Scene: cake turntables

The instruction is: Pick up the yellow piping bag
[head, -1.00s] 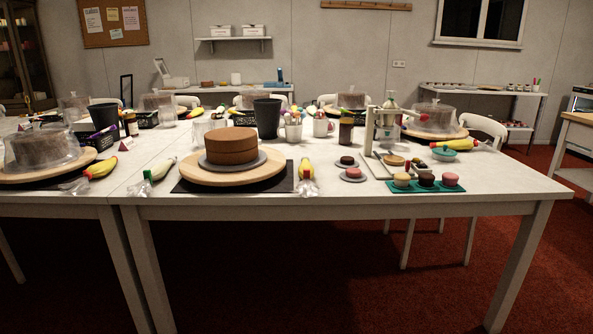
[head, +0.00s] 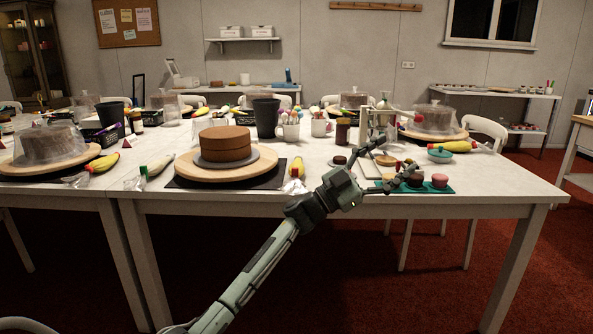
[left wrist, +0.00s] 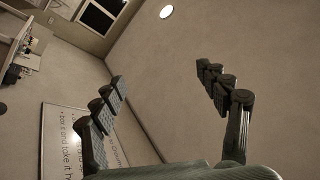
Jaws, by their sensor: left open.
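A yellow piping bag (head: 297,168) with a red end lies on the table just right of the black mat in the head view. Another yellow bag (head: 103,163) lies by the left cake stand, and a third (head: 453,147) lies at the far right. My left gripper (head: 399,157) is open and empty, to the right of the middle yellow bag, in front of the small cakes. My right gripper is out of view.
A brown cake (head: 225,143) stands on a wooden turntable (head: 188,171) over a black mat (head: 272,182), left of the middle bag. A green tray (head: 440,190) with small cakes is partly behind my gripper. Cups and a dark tumbler (head: 266,118) stand behind.

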